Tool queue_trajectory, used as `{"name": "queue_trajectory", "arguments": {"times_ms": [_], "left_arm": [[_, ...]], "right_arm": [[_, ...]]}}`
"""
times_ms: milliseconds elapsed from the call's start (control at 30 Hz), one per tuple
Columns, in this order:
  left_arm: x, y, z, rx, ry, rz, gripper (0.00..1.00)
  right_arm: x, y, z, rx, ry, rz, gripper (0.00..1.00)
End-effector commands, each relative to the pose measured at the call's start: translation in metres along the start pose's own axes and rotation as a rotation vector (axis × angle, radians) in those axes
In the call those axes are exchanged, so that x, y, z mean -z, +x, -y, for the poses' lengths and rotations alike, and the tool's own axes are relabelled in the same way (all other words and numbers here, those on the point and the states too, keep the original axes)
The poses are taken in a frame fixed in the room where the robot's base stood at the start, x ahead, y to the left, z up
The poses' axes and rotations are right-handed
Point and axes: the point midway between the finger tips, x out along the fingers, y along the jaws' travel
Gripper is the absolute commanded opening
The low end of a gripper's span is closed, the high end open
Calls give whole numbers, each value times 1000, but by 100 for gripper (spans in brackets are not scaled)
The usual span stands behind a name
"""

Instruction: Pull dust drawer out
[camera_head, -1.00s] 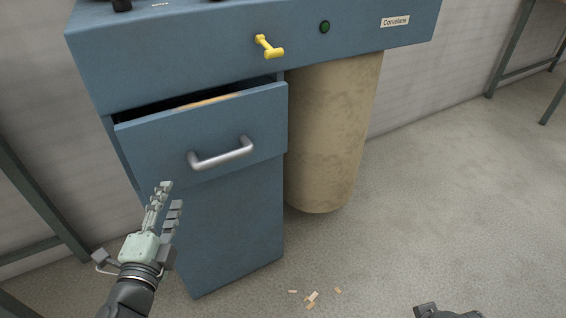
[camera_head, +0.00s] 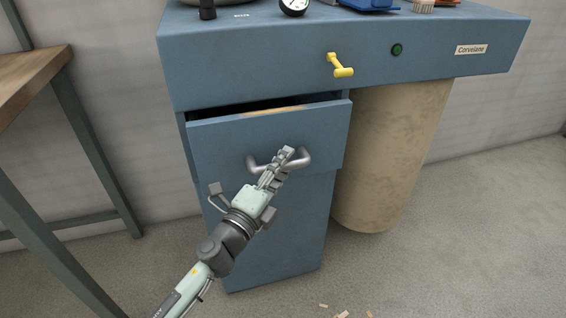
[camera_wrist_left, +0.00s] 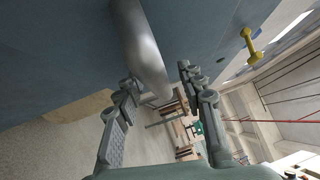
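The dust drawer (camera_head: 222,149) is the blue front in the machine's cabinet. It stands a little way out, with a dark gap and a tan strip of contents along its top. Its grey bar handle (camera_head: 302,161) is partly hidden behind my left gripper (camera_head: 281,167). In the left wrist view, the handle (camera_wrist_left: 140,45) reaches down toward the space between the two fingers of my left gripper (camera_wrist_left: 158,88). The fingers are apart, one on each side of the bar, and I see no clear contact. My right gripper is not in view.
A yellow lever (camera_head: 341,66) and a green button (camera_head: 397,50) are on the machine front above the drawer. A tan cylinder (camera_head: 390,150) hangs to the right. A wooden-topped table (camera_head: 30,75) stands at left. Small wood chips (camera_head: 342,314) lie on the open floor.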

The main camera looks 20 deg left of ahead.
Motion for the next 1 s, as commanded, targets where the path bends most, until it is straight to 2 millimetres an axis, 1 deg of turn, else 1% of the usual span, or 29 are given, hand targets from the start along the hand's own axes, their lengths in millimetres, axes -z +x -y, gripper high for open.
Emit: {"name": "queue_trajectory", "arguments": {"times_ms": [200,500,533,867,967,1000], "left_arm": [[0,0,0,-1,0,0,39],[0,0,0,-1,0,1,2],[0,0,0,-1,0,1,0],[0,0,0,-1,-1,1,0],[7,-7,0,-1,-2,-1,0],[13,-12,0,-2,-4,-1,0]], "right_arm": [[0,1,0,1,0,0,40],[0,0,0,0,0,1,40],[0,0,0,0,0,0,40],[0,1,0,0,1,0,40],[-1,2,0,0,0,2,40],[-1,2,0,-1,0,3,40]]}}
